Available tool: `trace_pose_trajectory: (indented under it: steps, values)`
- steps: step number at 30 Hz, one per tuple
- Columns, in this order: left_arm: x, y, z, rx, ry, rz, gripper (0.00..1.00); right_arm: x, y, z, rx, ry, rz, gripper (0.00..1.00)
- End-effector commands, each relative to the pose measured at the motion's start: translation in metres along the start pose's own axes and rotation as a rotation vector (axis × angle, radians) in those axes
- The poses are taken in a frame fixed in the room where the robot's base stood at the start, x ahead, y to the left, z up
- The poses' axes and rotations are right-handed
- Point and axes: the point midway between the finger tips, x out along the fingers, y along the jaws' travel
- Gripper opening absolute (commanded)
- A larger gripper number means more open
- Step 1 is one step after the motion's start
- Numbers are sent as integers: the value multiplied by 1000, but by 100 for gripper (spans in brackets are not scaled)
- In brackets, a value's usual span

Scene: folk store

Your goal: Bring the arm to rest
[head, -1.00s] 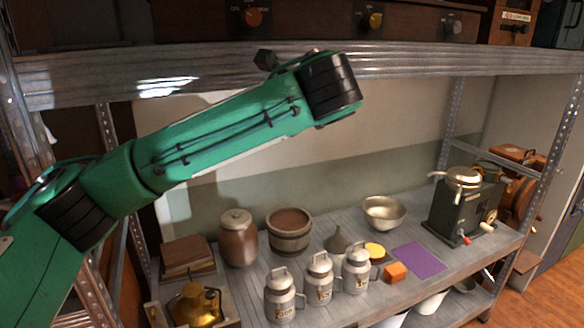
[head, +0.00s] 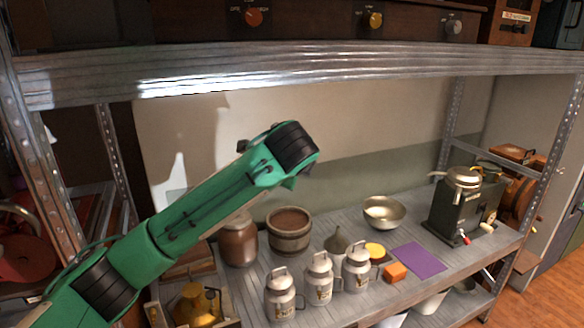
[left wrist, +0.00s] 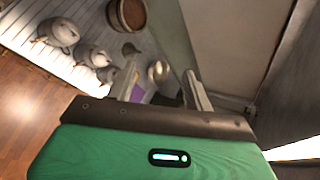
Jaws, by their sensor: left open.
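My left arm (head: 215,205) is green with black joint bands and comes in from the lower left in the head view. Its far end (head: 292,147) is in front of the back wall, above the shelf's goods. The jaws are not clearly seen there. In the left wrist view my left gripper (left wrist: 163,90) has its two pale fingers apart, with nothing held between them. Beyond the fingers the shelf is seen at a slant. My right arm and gripper are not in view.
A metal beam (head: 300,72) runs above the arm.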

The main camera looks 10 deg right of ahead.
Motion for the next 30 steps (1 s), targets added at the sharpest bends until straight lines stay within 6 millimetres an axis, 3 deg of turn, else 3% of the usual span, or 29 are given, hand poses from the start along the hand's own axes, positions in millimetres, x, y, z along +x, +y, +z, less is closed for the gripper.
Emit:
trace_pose_trajectory:
  steps: [10,14,17,30]
  values:
    - [1,2,0,-5,2,1,52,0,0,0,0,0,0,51]
    - [6,17,-7,-36,27,15,52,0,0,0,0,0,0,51]
    - [14,43,-17,-101,68,40,52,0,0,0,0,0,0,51]
    - [33,196,-53,-550,223,204,52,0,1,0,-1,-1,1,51]
